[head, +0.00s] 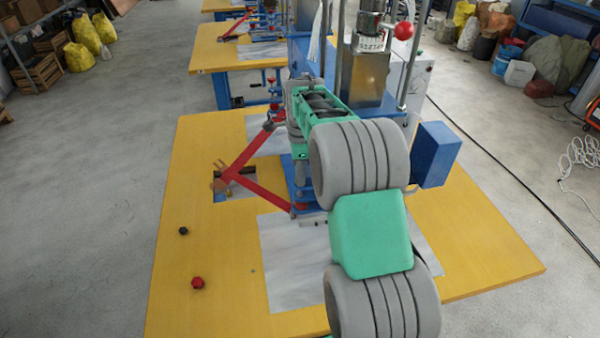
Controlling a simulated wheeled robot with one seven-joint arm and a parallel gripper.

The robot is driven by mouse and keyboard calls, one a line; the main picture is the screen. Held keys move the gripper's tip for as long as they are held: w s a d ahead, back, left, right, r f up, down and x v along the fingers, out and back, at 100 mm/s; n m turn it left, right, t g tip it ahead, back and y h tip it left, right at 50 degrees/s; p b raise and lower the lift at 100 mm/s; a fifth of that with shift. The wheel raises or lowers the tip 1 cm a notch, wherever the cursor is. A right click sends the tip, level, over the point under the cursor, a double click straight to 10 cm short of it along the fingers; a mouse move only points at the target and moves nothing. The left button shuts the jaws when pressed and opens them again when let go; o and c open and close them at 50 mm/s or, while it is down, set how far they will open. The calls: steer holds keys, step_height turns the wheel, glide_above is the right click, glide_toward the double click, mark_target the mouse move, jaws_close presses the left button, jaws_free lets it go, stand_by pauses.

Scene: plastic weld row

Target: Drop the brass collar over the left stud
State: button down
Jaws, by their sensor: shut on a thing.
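My green and grey arm rises through the right middle of the head view and reaches toward the blue machine. I cannot make out my gripper's jaws; the far end of the arm merges with the machine parts behind it. I cannot make out the brass collar or the left stud either. The arm covers part of the blue machine base (305,192) and the table area in front of it.
The yellow table (205,140) carries pale grey sheets (290,265), a red V-shaped bar (262,192), a black knob (183,231) and a red knob (197,283). A blue box (436,154) stands right of my arm. The table's front left is mostly clear.

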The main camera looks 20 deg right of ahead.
steer(key=shift+f, duration=0.1)
steer(key=c, duration=1.1)
jaws_free()
steer(key=shift+o, duration=0.4)
steer(key=o, duration=0.3)
steer(key=shift+r+p, duration=1.85)
steer(key=shift+r, duration=1.65)
